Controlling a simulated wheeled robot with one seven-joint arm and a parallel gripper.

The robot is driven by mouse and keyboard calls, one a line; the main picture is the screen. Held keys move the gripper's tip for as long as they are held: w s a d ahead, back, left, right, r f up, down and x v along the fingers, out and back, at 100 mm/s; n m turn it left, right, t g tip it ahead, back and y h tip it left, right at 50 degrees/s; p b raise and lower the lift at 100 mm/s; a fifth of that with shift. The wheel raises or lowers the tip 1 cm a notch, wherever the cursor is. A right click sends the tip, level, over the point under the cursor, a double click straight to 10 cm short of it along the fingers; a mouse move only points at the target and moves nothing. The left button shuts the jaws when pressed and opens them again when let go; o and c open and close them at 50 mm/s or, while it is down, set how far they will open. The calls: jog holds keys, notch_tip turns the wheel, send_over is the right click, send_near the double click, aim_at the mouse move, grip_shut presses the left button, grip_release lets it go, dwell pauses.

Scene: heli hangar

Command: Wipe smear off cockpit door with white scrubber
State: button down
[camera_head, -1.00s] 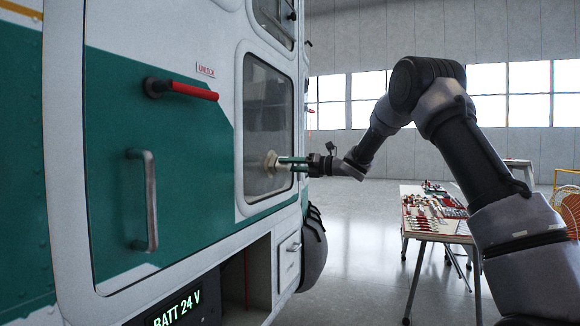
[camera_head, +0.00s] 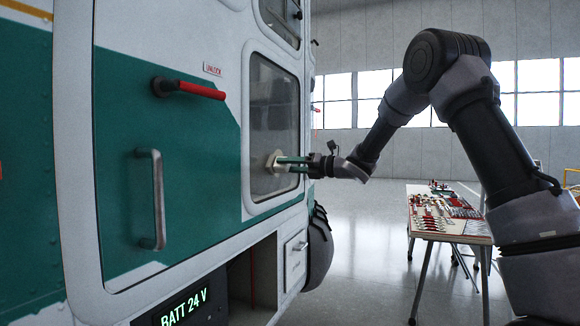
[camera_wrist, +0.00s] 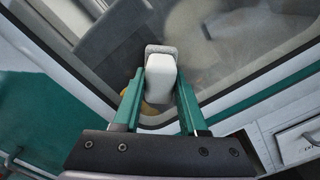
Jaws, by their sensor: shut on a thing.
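My gripper (camera_head: 291,164) is shut on the white scrubber (camera_head: 275,161) in front of the cockpit door's window (camera_head: 272,105). In the wrist view the scrubber (camera_wrist: 160,76) sits between the two green fingers of my gripper (camera_wrist: 160,92), its grey pad side facing the window glass (camera_wrist: 225,50). The pad appears to be at or against the lower part of the pane. The cockpit door (camera_head: 190,130) is green and white with a red handle and a grey grab bar. A hazy grey film shows on the glass in the wrist view; I cannot make out the smear's exact edges.
The red handle (camera_head: 197,90) and grab bar (camera_head: 156,200) stick out from the door to the left. A table with tools (camera_head: 446,234) stands at the right, with open floor between.

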jog(key=shift+s+r, duration=0.1)
jog(key=shift+r, duration=0.95)
jog(key=w+d, duration=0.2)
jog(key=w, duration=0.5)
jog(key=w+d, duration=0.2)
jog(key=w, duration=0.4)
jog(key=shift+w+d, duration=0.4)
jog(key=shift+d, duration=0.15)
jog(key=shift+v, duration=2.9)
jog(key=shift+v, duration=1.5)
